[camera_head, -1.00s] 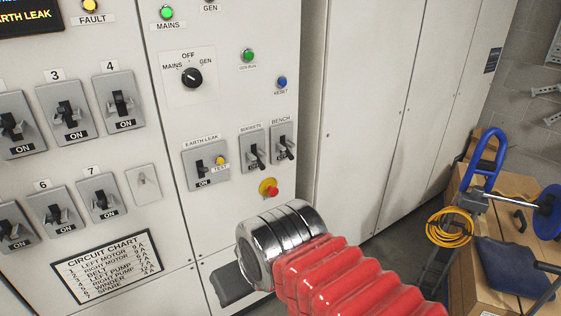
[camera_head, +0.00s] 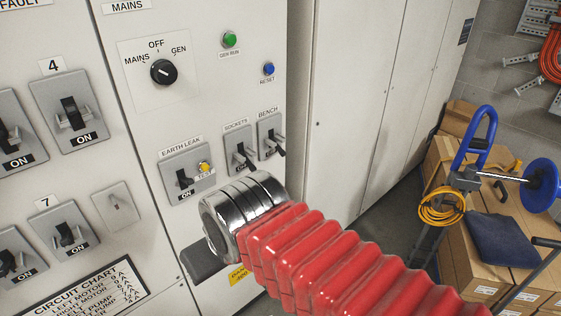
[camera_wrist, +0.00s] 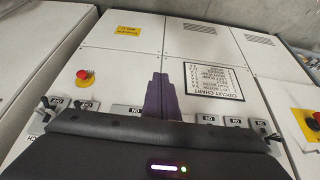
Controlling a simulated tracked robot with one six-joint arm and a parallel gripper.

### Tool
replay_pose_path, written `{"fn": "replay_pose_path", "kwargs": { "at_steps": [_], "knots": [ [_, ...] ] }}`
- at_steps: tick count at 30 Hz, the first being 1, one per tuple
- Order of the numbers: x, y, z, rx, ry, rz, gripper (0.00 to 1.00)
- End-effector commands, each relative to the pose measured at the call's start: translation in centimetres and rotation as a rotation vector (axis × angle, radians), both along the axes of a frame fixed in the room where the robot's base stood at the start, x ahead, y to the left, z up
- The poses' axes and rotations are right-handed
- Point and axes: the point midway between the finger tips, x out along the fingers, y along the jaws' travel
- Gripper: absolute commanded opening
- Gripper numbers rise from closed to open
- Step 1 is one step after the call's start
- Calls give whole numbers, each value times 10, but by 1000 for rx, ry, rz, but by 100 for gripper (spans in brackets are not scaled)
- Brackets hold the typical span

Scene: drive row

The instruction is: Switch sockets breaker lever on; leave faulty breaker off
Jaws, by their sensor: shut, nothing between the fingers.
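The sockets breaker (camera_head: 239,155) sits on the pale panel in the head view, and its dark lever tip points down. The bench breaker (camera_head: 271,136) is just right of it, its lever also tipped down. The earth leak breaker (camera_head: 184,181) with a yellow test button is to the left. Numbered breakers such as 4 (camera_head: 70,112) and 7 (camera_head: 64,231) show ON labels; I cannot tell which breaker is faulty. My gripper (camera_wrist: 162,82) is shut and empty in the wrist view, pointing toward the panel. In the head view its fingers are largely hidden by my arm, below the sockets breaker.
A red stop button (camera_wrist: 84,76) shows in the wrist view, which sees the panel upside down. A selector knob (camera_head: 163,72) is above the breakers. Cardboard boxes (camera_head: 500,255) and yellow cable (camera_head: 441,207) stand at right. Tall plain cabinet doors (camera_head: 365,110) fill the middle.

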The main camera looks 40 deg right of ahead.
Motion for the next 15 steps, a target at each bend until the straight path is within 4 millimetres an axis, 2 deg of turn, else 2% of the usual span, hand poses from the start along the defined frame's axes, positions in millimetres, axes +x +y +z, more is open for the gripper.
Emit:
{"fn": "replay_pose_path", "kwargs": {
  "at_steps": [15],
  "knots": [
    [1, 1, -4, 27, 24, -23, 0]
  ]
}}
